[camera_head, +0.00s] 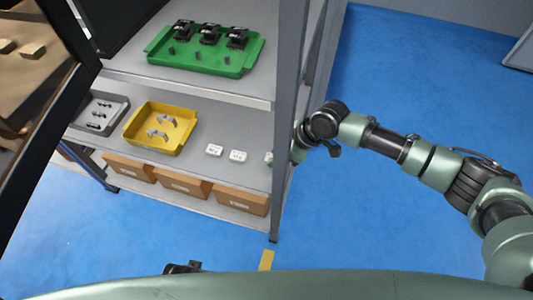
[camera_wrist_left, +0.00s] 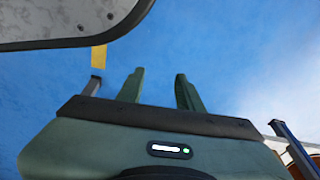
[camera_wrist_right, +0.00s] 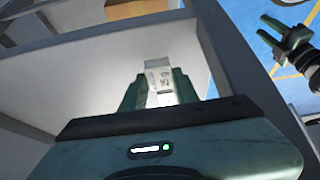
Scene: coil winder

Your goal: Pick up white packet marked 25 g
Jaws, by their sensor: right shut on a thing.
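In the right wrist view my right gripper (camera_wrist_right: 158,84) is shut on a small white packet (camera_wrist_right: 159,75). Dark print shows on the packet's face, but I cannot read it surely. In the head view this gripper reaches the right end of the middle shelf, and the shelf post partly hides it; a bit of the packet (camera_head: 268,157) shows left of the post. Two more white packets (camera_head: 214,150) (camera_head: 238,156) lie to its left, their print too small to read. My left gripper (camera_wrist_left: 158,86) is open and empty over the blue floor.
The grey shelf post (camera_head: 289,120) stands close beside my right gripper. A yellow tray (camera_head: 172,107) with grey parts and a grey tray (camera_head: 118,104) share the middle shelf (camera_head: 250,178). A green tray (camera_head: 200,66) is above. Cardboard boxes (camera_head: 240,194) are below.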

